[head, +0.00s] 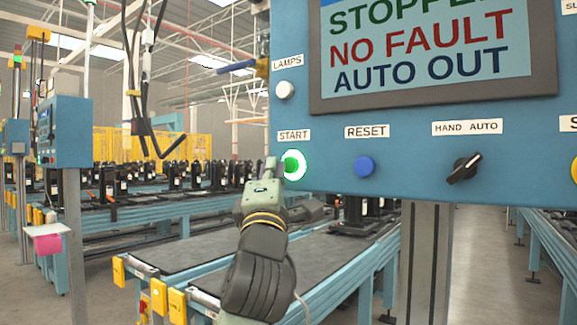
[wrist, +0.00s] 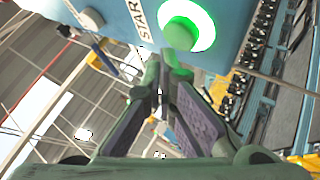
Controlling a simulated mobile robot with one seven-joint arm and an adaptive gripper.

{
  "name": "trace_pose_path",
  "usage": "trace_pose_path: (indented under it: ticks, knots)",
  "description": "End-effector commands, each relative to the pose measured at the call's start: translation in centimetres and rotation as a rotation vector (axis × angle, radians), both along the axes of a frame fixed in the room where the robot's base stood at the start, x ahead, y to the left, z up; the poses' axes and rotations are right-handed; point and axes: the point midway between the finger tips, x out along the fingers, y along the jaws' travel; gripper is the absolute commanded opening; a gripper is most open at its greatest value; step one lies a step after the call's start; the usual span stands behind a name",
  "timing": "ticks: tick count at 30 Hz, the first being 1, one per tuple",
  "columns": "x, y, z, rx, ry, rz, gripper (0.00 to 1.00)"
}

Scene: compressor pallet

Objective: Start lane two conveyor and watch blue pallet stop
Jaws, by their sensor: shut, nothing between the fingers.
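The START button (head: 293,164) glows green at the lower left of the blue control panel (head: 400,124). In the wrist view the same button (wrist: 181,33) stands out from a bright green ring. My gripper (head: 268,168) is shut and empty, its tips just left of the button in the head view. In the wrist view my gripper's tips (wrist: 164,66) lie just below the button; I cannot tell whether they touch it. The panel screen (head: 428,50) reads NO FAULT, AUTO OUT, under a cropped word beginning STOPPE. Lane conveyors (head: 210,248) run behind; I cannot make out a blue pallet.
A blue RESET button (head: 365,167) and a black HAND AUTO switch (head: 463,168) sit right of START. A white lamps button (head: 285,90) is above it. Black compressor units (head: 110,184) line the conveyors. Another blue box (head: 64,132) stands on a post at left.

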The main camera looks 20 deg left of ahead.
Motion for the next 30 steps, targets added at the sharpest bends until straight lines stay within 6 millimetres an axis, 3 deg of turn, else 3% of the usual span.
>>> trace_pose_path:
  ticks: [30]
  knots:
    - [1.2, -0.4, 0.0, -0.001, 0.001, -0.001, 0.0]
